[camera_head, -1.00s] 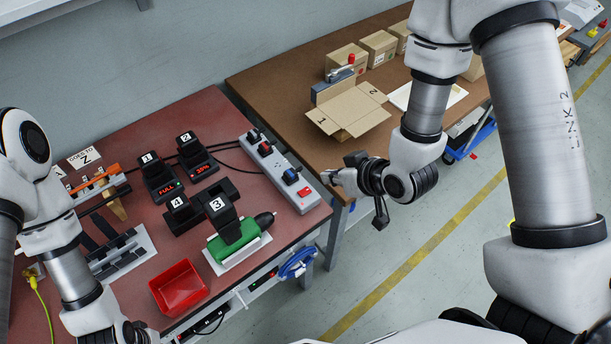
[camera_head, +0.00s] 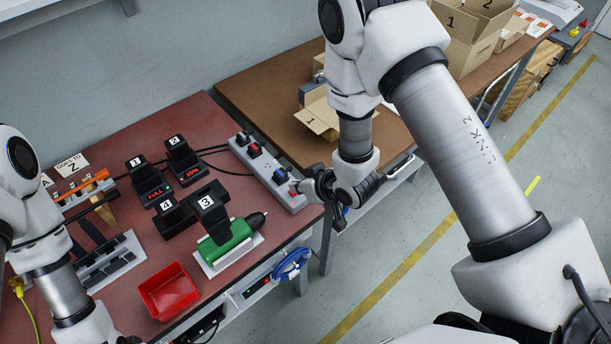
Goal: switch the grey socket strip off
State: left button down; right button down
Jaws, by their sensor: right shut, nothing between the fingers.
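The grey socket strip (camera_head: 268,174) lies along the right edge of the red-brown table, with several plugs in it. My left arm is at the lower left. Only a dark bit of its gripper (camera_head: 130,341) shows at the bottom edge, so its jaws cannot be judged.
Numbered black chargers (camera_head: 183,157), a green screwdriver (camera_head: 226,243) on a pale stand and a red bin (camera_head: 168,291) stand on the table left of the strip. A brown table (camera_head: 262,92) with cartons is behind. Floor is clear at right.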

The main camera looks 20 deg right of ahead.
jog(key=shift+s+a+f, duration=0.1)
jog(key=shift+s+f, duration=0.05)
jog(key=shift+f, duration=0.35)
